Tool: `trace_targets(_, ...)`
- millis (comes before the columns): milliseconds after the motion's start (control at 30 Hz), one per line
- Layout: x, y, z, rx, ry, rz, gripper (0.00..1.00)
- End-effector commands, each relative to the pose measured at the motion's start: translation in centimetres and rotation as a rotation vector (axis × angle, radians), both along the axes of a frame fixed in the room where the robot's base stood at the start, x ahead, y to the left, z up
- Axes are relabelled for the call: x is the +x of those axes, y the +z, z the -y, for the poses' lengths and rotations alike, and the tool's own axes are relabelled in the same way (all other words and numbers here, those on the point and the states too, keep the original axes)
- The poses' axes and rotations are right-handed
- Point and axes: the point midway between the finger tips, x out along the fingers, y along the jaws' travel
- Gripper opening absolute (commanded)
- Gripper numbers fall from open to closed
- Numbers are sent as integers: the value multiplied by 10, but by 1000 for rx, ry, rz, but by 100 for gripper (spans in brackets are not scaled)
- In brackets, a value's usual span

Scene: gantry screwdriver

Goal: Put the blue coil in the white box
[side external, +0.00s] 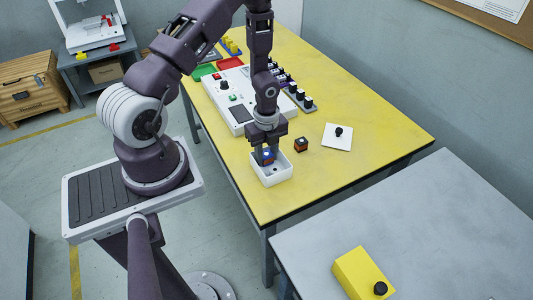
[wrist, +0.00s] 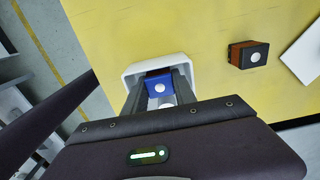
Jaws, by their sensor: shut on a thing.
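The blue coil (side external: 267,156) is a small blue block with a pale round spot on top. My gripper (side external: 265,158) is shut on it and holds it at the white box (side external: 271,176), over or inside its opening; the exact height is hard to tell. In the wrist view the blue coil (wrist: 158,84) sits between the two fingers of my gripper (wrist: 160,92), with the rim of the white box (wrist: 150,62) around its far side. The near part of the box is hidden behind my gripper.
An orange-brown and black block (side external: 301,144) stands right of the box on the yellow table (side external: 370,120). A white plate with a black knob (side external: 338,136) lies further right. A white control panel (side external: 232,100) and a row of dark parts (side external: 296,92) are behind.

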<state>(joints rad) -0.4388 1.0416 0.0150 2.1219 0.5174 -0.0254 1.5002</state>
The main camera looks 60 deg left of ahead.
Motion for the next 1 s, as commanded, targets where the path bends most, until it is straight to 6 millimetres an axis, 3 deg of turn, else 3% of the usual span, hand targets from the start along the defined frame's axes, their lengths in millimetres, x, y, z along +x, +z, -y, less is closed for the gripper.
trace_targets(967,0,-6,0,0,0,1,0)
trace_targets(1000,0,-6,0,0,0,1,38)
